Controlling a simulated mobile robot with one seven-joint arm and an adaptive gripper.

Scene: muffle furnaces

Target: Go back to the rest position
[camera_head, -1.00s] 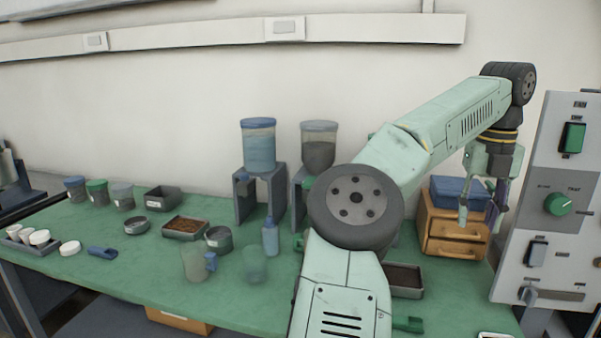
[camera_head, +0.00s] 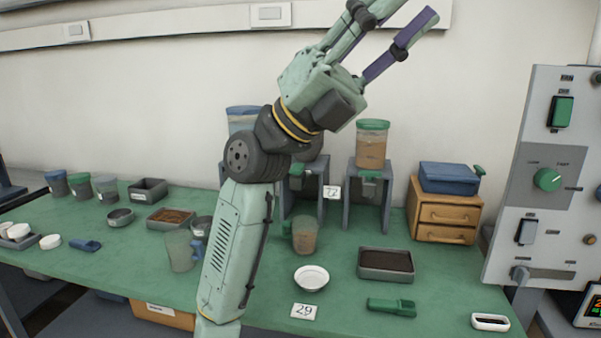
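My gripper (camera_head: 385,32) is raised high in front of the wall, at the upper middle of the view. Its two fingers point up and to the right and stand apart, with nothing visible between them. The tip of one finger is cut off by the top edge. My arm rises from the lower left of centre and bends at the dark joint below the gripper. It hides part of the blue-lidded jar (camera_head: 243,113) and part of the table behind it.
The green table (camera_head: 130,262) holds cups, dishes and trays at left. Right of my arm are a green-lidded jar on a stand (camera_head: 371,146), a white dish (camera_head: 311,277), a dark-filled tray (camera_head: 386,264) and a wooden drawer box (camera_head: 446,213). A control panel (camera_head: 545,190) stands at far right.

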